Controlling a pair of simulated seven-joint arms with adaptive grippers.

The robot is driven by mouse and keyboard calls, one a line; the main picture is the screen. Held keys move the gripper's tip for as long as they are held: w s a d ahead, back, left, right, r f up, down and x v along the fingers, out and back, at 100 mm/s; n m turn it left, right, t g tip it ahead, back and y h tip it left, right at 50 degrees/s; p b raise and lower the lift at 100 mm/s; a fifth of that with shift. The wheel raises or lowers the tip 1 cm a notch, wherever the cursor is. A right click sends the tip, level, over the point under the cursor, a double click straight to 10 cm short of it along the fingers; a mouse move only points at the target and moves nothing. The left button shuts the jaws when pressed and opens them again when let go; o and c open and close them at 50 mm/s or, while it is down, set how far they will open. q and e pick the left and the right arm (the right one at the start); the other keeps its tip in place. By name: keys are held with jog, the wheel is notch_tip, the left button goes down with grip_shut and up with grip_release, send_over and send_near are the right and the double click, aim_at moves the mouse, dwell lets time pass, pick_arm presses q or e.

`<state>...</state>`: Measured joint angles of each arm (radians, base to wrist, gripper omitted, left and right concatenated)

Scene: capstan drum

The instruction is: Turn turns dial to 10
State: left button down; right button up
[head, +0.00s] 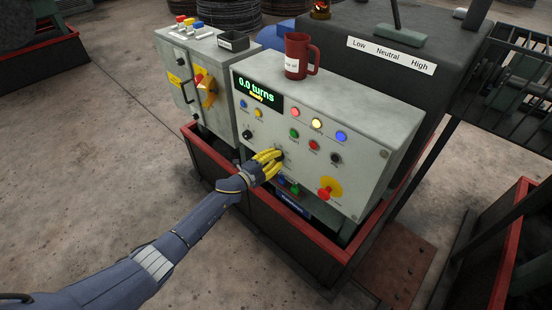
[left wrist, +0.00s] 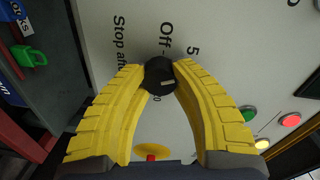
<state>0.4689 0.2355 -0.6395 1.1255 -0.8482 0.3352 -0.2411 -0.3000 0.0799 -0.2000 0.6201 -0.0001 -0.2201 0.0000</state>
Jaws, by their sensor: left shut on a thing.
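The turns dial is a small black knob (left wrist: 160,75) on the face of a grey control panel (head: 372,172). In the left wrist view, printed words beside it read "Off", "5" and "Stop aft…", and another label is partly hidden by a finger. A pale mark shows on the knob; I cannot tell clearly which label it points to. My left gripper (head: 279,155), with yellow fingers, is at the panel's lower middle and covers most of the knob in the head view. Its fingertips (left wrist: 160,72) are closed on the knob from both sides. My right gripper is not in view.
Coloured buttons and a red emergency knob (head: 324,194) on yellow surround the hand. A red mug (head: 297,56) stands on top. A grey cabinet (head: 208,92) is at left. A red-edged frame (head: 325,248) runs below.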

pick_arm(q)
jog(key=shift+m, duration=2.1)
jog(key=c, duration=0.9)
grip_release()
jog(key=v, duration=1.2)
jog(key=shift+d+r, duration=0.1)
